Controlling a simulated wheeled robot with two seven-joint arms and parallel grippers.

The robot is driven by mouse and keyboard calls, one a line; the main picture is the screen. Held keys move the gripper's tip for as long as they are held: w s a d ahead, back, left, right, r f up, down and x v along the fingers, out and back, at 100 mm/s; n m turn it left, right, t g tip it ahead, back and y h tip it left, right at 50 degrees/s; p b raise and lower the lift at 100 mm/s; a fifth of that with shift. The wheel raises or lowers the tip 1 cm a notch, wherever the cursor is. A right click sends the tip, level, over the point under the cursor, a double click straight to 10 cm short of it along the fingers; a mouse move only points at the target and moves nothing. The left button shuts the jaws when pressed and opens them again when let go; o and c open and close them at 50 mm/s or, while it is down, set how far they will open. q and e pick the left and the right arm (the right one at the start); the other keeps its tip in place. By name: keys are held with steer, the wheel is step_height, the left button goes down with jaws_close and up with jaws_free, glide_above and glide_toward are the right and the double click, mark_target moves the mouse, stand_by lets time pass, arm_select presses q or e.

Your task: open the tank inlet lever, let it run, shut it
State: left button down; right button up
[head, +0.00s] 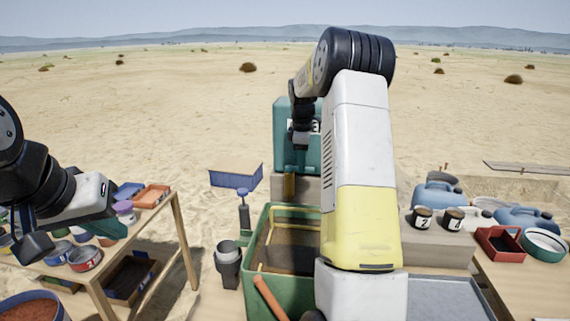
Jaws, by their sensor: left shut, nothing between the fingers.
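A teal tank (283,150) stands behind the green tub on a pale block, its front label partly covered. My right arm rises through the middle of the head view and bends over toward the tank. My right gripper (301,138) points down in front of the tank's face; its fingers are too small and dark to tell whether they are open or hold anything. I cannot make out the inlet lever; the arm and gripper hide part of the tank. My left gripper (72,238) is shut and empty above the left table.
The left table (178,215) holds several bowls and trays. A green tub (256,287) with a yellow frame stands in the middle. Blue jugs (440,196) and numbered jars (422,218) stand at right, near a red tray (500,244).

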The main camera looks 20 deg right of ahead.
steer(key=shift+f, duration=0.4)
jaws_close()
stand_by(1.2)
